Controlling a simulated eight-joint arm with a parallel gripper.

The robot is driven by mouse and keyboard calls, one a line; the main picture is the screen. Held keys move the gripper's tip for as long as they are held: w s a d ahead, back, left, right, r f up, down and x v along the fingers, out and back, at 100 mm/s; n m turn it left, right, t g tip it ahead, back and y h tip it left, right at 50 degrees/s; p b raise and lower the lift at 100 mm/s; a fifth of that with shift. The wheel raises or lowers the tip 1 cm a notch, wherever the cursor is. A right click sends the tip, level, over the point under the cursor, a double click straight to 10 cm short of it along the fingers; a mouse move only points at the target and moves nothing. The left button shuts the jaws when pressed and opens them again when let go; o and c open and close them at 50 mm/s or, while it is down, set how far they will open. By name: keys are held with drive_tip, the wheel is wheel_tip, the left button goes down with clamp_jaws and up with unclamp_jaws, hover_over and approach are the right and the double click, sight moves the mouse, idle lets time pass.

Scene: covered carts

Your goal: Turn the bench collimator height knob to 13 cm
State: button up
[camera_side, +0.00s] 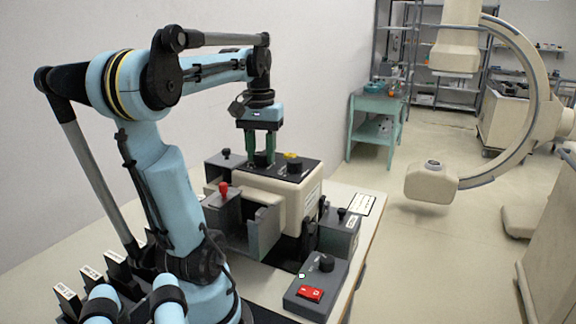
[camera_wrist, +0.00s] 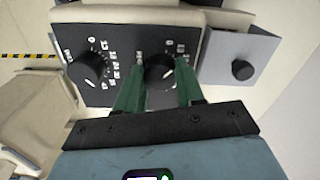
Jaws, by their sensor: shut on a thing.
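A cream bench collimator (camera_side: 275,200) stands on the bench in the side view, with a black top panel (camera_wrist: 122,90). The panel carries two black dial knobs with white scales. My gripper (camera_side: 261,160) points straight down over the panel, its green fingers shut on one round knob (camera_wrist: 160,72). In the wrist view, one finger is on each side of that knob, and the fingers hide part of its scale. The other knob (camera_wrist: 90,70) is free, to the left in the wrist view. I cannot read which label belongs to the height knob, nor the held knob's exact setting.
A grey box with a black knob (camera_wrist: 242,70) sits beside the panel. A red-topped lever (camera_side: 223,188) and a switch box with a red rocker (camera_side: 311,293) stand on the bench (camera_side: 262,280). The white wall is close behind my arm.

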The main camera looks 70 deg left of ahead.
sight(261, 154)
drive_tip(key=shift+n, duration=0.3)
drive_tip(key=o, duration=1)
drive_tip(key=shift+o, duration=0.2)
wheel_tip(261, 154, up, 12)
